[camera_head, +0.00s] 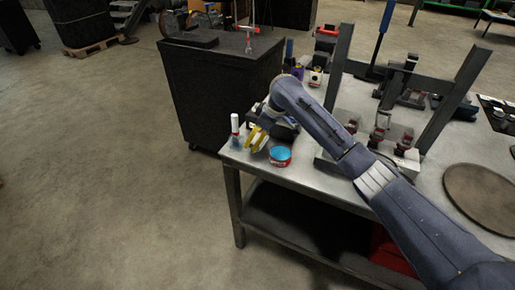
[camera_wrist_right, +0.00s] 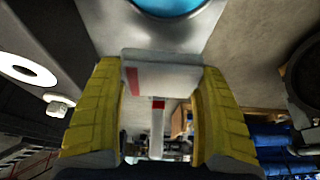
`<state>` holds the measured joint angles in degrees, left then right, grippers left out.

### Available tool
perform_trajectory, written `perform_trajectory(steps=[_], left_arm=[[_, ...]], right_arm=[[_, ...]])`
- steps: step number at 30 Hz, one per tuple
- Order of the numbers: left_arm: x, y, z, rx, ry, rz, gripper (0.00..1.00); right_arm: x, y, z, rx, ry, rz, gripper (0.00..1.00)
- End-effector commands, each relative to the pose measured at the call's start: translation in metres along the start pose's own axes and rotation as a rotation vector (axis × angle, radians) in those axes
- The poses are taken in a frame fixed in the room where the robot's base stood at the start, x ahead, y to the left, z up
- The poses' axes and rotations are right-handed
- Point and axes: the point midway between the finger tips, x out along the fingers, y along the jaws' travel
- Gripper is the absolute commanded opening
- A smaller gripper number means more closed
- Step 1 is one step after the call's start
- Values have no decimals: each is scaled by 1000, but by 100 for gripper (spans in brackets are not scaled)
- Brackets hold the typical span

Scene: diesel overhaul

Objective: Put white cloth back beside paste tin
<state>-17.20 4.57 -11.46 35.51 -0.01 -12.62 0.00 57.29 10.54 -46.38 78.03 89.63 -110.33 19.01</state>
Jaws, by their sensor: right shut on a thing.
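The paste tin (camera_head: 280,155), red with a blue lid, stands near the front left corner of the workbench. Its blue lid also shows at the top edge of the wrist view (camera_wrist_right: 168,5). My right gripper (camera_head: 256,139) has yellow fingers and is low at the bench's left corner, just left of the tin. In the wrist view my right gripper (camera_wrist_right: 160,105) is shut on a flat white piece with a red stripe, which looks like the white cloth (camera_wrist_right: 175,76). My left gripper is out of view.
A white tube with a red band (camera_head: 235,124) stands upright at the bench's left edge, close to the gripper. A dark cabinet (camera_head: 220,90) stands behind. Metal frame uprights (camera_head: 340,65) and a round plate (camera_head: 482,194) are to the right.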

Motion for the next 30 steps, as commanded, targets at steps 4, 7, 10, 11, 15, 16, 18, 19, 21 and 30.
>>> perform_trajectory(steps=[4, 7, 10, 11, 15, 16, 18, 19, 21, 30], left_arm=[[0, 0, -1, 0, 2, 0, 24], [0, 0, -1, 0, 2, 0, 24], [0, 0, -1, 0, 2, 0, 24], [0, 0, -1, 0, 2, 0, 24], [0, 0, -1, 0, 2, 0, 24], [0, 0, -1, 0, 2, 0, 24], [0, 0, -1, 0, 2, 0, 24], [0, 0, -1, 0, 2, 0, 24], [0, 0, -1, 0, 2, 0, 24], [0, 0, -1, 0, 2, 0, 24]], right_arm=[[7, 0, 2, 1, 1, -1, 45], [9, 0, 3, 1, 1, -1, 45], [15, -1, 6, 1, 1, -2, 45], [18, -1, 7, 1, 1, -3, 45], [34, -1, 14, 2, 1, -3, 45], [38, -1, 16, 3, 0, -3, 45], [44, -1, 19, 2, 0, -3, 45], [46, -1, 20, 1, 0, -2, 45], [47, 0, 20, 1, 1, 0, 45], [48, 0, 20, 1, 1, 0, 45]])
